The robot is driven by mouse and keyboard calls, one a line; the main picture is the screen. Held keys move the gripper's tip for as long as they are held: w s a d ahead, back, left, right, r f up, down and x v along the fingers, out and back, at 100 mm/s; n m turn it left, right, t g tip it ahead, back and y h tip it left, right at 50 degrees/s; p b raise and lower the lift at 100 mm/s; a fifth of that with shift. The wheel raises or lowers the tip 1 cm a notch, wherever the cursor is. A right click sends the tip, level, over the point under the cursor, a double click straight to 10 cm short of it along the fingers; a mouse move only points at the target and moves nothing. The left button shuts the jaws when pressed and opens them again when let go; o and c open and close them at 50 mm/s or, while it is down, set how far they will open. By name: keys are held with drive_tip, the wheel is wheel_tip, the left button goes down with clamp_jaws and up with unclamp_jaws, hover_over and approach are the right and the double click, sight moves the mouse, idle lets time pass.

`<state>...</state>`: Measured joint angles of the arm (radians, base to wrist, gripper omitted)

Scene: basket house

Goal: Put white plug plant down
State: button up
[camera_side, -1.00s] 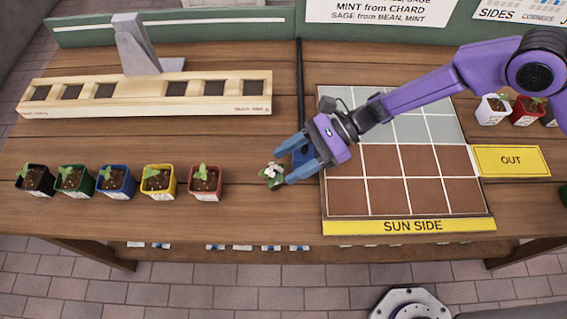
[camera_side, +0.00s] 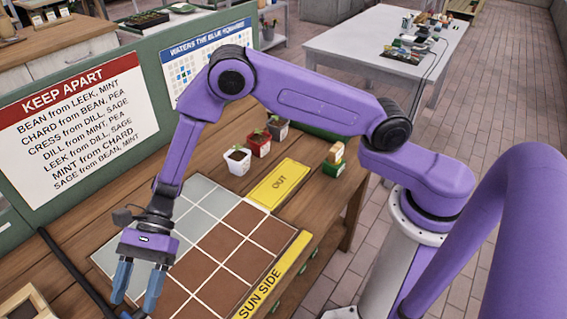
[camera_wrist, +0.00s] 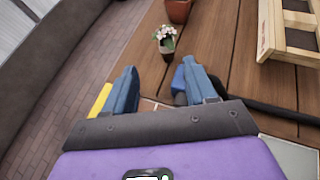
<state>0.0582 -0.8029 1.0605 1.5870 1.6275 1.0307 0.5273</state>
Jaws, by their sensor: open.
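The white-flowered plug plant (camera_wrist: 164,37) stands on the wooden table in the wrist view, a small green plant with a dark base. It is out of frame in the side view. My gripper (camera_wrist: 164,80) is open, with its blue fingers spread and nothing between them. The plant is ahead of the fingertips and looks apart from them. In the side view my gripper (camera_side: 137,288) points down over the near left edge of the grid board (camera_side: 190,220).
A red-brown pot (camera_wrist: 179,10) stands just beyond the plant, and a wooden tray (camera_wrist: 266,30) lies to the right. A dark rod (camera_wrist: 275,110) lies by the right finger. White (camera_side: 238,160), red (camera_side: 259,144) and dark (camera_side: 278,128) pots stand near the OUT card (camera_side: 280,184).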

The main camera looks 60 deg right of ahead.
drive_tip(key=s+d+r+n+g+h, duration=0.1)
drive_tip(key=s+d+r+n+h, duration=0.3)
drive_tip(key=s+d+r+n, duration=0.25)
drive_tip(key=s+d+r+n+h, duration=0.35)
drive_tip(key=s+d+n, duration=0.25)
drive_tip(key=s+d, duration=0.25)
drive_tip(key=s+d+r+n+t+h, duration=0.2)
drive_tip(key=d+n, duration=0.4)
drive_tip(key=d, duration=0.5)
drive_tip(key=s+d+r+n+t+h, duration=0.2)
drive_tip(key=d+n, duration=0.5)
drive_tip(key=d, duration=0.5)
drive_tip(key=shift+s+d+t, duration=0.3)
drive_tip(key=shift+s+t, duration=0.4)
drive_tip(key=shift+t, duration=0.5)
drive_tip(key=shift+r, duration=0.1)
